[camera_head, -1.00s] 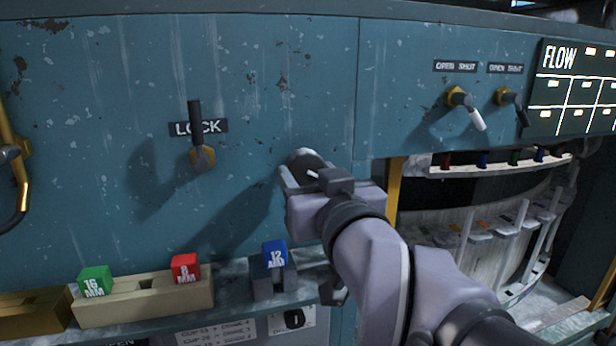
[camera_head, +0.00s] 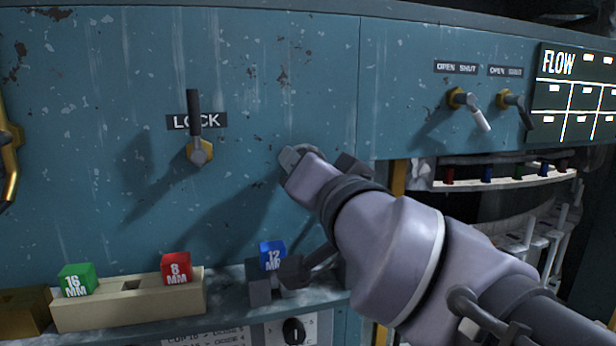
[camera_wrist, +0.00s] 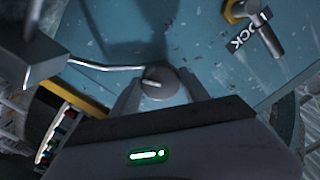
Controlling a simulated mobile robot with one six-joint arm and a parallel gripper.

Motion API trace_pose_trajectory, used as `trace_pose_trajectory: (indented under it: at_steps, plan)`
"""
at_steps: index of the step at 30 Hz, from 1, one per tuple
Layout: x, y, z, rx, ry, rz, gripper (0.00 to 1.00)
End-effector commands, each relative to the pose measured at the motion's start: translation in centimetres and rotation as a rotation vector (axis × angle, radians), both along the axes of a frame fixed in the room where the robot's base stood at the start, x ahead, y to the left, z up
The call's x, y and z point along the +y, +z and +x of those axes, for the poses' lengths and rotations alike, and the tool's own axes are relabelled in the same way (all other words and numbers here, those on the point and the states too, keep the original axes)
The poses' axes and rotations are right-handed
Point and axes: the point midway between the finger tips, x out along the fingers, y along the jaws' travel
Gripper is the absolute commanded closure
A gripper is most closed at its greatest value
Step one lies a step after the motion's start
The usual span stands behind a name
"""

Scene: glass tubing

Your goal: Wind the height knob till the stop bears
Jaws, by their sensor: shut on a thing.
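The height knob (camera_wrist: 160,86) is a round grey knob with a pale mark across its face, in the middle of the wrist view. My gripper (camera_wrist: 158,92) has one finger on each side of it and is shut on it. In the head view my gripper (camera_head: 293,160) reaches the blue panel (camera_head: 90,200) right of the LOCK lever and hides most of the knob. I cannot make out the stop for certain in either view.
The LOCK lever (camera_head: 197,130) points up, left of my gripper. Below it a cream rack (camera_head: 130,303) holds green and red blocks, and a blue 12 MM block (camera_head: 272,255) sits close under my arm. Two valve levers (camera_head: 468,108) are at the right.

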Motion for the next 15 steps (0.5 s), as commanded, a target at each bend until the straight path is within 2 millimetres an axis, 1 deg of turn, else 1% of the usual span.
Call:
trace_pose_trajectory:
  at_steps: [6, 15]
  plan:
    - [-0.01, 0.17, -0.02, 0.01, 0.0, 0.049, 0.87]
    - [-0.02, 0.22, -0.01, 0.013, -0.001, 0.063, 0.87]
